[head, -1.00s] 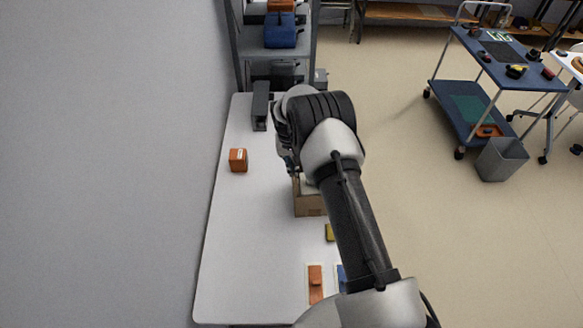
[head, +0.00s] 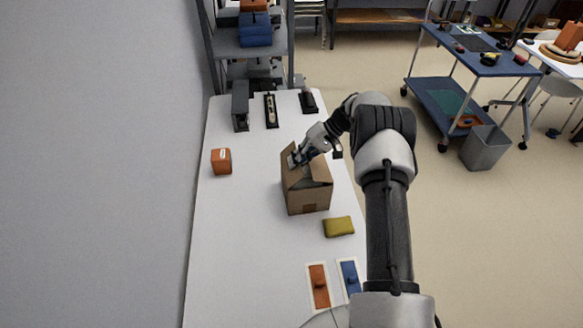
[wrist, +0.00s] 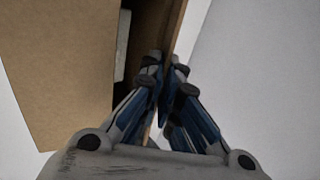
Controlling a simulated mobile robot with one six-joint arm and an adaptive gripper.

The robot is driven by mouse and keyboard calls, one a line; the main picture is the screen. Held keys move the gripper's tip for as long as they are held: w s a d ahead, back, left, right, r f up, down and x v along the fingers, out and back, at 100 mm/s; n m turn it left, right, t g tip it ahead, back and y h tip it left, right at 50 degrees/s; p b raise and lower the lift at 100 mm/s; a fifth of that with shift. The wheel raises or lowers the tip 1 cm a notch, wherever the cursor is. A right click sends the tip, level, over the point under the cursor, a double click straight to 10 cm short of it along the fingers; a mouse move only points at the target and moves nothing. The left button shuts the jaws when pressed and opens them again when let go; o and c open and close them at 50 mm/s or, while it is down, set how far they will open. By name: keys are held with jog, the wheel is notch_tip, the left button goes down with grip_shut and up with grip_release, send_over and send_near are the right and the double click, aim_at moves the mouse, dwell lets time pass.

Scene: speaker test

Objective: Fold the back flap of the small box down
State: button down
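The small cardboard box (head: 308,197) stands on the white table in the head view. A tall flap stands up at its left, and another flap slopes over the top. My gripper (head: 297,158) is at the upper back of the box, by the standing flap. In the wrist view my gripper (wrist: 166,70) has its fingers drawn close together at a thin cardboard flap edge (wrist: 178,28). I cannot tell whether that edge is pinched between the fingertips. A broad cardboard panel (wrist: 60,65) lies left of them, beside a dark gap with something pale in it. My wrist partly hides the back flap.
A yellow pad (head: 339,227) lies in front of the box. Orange (head: 319,286) and blue (head: 350,277) panels lie nearer. An orange block (head: 221,161) stands to the left, and dark devices (head: 241,106) stand behind. The table's left front is clear.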

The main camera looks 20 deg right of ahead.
jog(key=shift+d+f+y+b, duration=0.35)
jog(key=shift+y+b, duration=0.35)
jog(key=shift+b, duration=0.2)
jog(key=c, duration=1.8)
grip_release()
jog(key=shift+c, duration=0.2)
jog(key=shift+r, duration=0.1)
jog(key=v, duration=1.2)
jog(key=shift+d, duration=0.1)
jog(key=shift+c, duration=0.2)
